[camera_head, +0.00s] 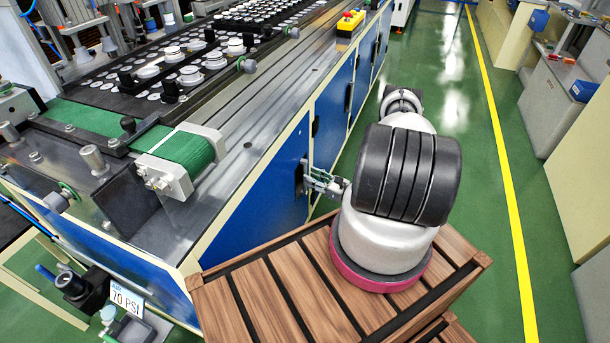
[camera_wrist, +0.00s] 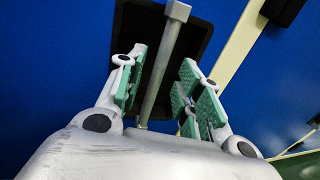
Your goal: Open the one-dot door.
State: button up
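A blue door (camera_head: 255,190) is on the near side of the long machine, and my gripper (camera_head: 318,181) is at its right part. In the wrist view, the blue door panel (camera_wrist: 55,70) fills the left, with a black recess plate (camera_wrist: 135,28) on it. A grey bar handle (camera_wrist: 162,65) stands in front of the plate. My gripper (camera_wrist: 162,88) is open, with the bar between its green-padded fingers, closer to the left one. Gaps show beside the bar, so it is not clamped. No dot marking is readable on any door.
More blue doors (camera_head: 333,108) line the machine further back, with dark fittings (camera_head: 315,126) near their edges. My wooden-slatted base is close to the machine. A green floor aisle (camera_head: 470,190) with a yellow line (camera_head: 507,180) is free to the right. Cabinets (camera_head: 565,120) stand beyond it.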

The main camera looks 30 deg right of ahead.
jog(key=shift+x, duration=1.9)
grip_shut()
